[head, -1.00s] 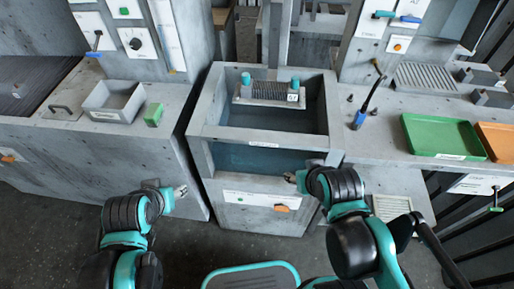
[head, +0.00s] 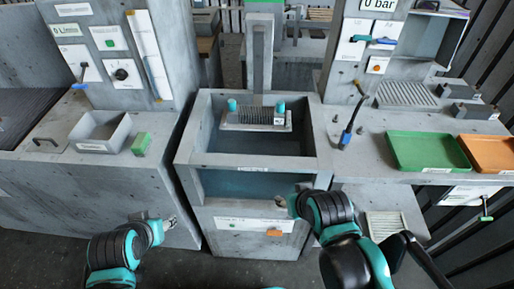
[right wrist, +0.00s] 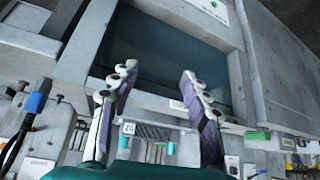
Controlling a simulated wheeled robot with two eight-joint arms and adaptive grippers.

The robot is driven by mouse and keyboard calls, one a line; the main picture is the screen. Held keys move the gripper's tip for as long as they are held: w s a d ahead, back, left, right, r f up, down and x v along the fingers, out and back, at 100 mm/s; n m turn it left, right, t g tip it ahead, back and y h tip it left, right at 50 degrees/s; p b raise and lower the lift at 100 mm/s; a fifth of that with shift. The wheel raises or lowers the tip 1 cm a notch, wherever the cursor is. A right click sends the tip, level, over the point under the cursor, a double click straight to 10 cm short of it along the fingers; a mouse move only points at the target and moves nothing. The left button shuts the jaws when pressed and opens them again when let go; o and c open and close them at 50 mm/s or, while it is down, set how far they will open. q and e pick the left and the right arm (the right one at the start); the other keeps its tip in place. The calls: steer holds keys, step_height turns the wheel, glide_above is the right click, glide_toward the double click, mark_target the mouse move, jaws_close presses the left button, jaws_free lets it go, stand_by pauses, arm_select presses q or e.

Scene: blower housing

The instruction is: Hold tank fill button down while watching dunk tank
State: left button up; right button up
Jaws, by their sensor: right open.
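The dunk tank (head: 256,185) is a grey concrete-look basin with dark bluish water, in the middle of the head view. A finned core (head: 254,118) with two teal end caps sits over its back part. A white label plate (head: 238,224) with an orange handle (head: 273,232) is on its front. In the right wrist view, a green button (right wrist: 213,4) shows at the top edge on a white plate; its writing is unreadable. My right gripper (right wrist: 158,78) is open and empty by the tank's front right corner. My left gripper (head: 170,220) is left of the tank front; its opening is unclear.
A green tray (head: 428,168) and an orange tray (head: 492,168) lie on the right bench. A grey bin (head: 97,148) and a green block (head: 141,143) sit on the left bench. Floor in front is open.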

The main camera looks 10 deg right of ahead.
jaws_close()
stand_by(1.0)
arm_select(q)
jaws_close()
